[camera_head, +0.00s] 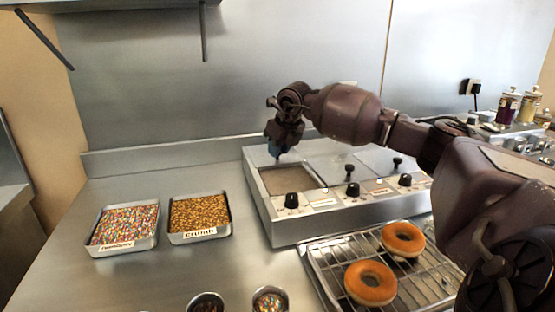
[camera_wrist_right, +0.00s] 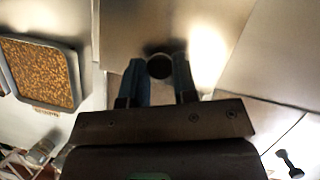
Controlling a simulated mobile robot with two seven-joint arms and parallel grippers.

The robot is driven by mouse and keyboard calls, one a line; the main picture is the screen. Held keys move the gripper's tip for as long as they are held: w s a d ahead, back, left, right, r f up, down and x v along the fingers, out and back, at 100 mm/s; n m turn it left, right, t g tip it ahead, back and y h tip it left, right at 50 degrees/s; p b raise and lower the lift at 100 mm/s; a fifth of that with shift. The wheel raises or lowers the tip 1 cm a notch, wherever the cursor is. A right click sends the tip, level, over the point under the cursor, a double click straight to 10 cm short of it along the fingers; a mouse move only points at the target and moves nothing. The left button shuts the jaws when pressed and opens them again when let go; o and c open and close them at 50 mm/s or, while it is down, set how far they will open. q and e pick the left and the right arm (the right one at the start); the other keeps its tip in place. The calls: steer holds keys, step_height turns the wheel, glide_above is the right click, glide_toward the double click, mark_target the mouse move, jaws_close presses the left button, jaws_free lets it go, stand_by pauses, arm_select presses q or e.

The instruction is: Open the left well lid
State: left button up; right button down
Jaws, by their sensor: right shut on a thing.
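The steel warmer (camera_head: 285,232) stands on the counter with several wells along its top. The left well (camera_head: 290,178) shows a flat brownish-grey surface inside its rim; I cannot tell whether this is lid or open well. My right gripper (camera_head: 279,152) is over the back left of this well, pointing down. In the right wrist view its blue fingers (camera_wrist_right: 160,85) are shut on a round black knob (camera_wrist_right: 159,66) on a smooth metal lid (camera_wrist_right: 135,25). How far the lid is raised is not clear. My left gripper is not in view.
The other wells have closed lids with black knobs (camera_head: 349,169). Black dials (camera_head: 291,200) line the front. Trays of sprinkles (camera_head: 124,247) and crumbs (camera_head: 200,238) sit left. Two doughnuts (camera_head: 370,282) rest on a wire rack (camera_head: 322,268) in front. A steel wall (camera_head: 225,75) stands behind.

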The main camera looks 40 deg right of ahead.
steer(key=shift+w+d, duration=0.15)
steer(key=shift+w, duration=0.1)
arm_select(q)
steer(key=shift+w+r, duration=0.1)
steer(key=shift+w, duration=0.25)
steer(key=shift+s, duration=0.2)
arm_select(e)
steer(key=c, duration=0.9)
jaws_free()
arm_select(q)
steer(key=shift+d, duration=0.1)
arm_select(e)
steer(key=shift+r, duration=0.1)
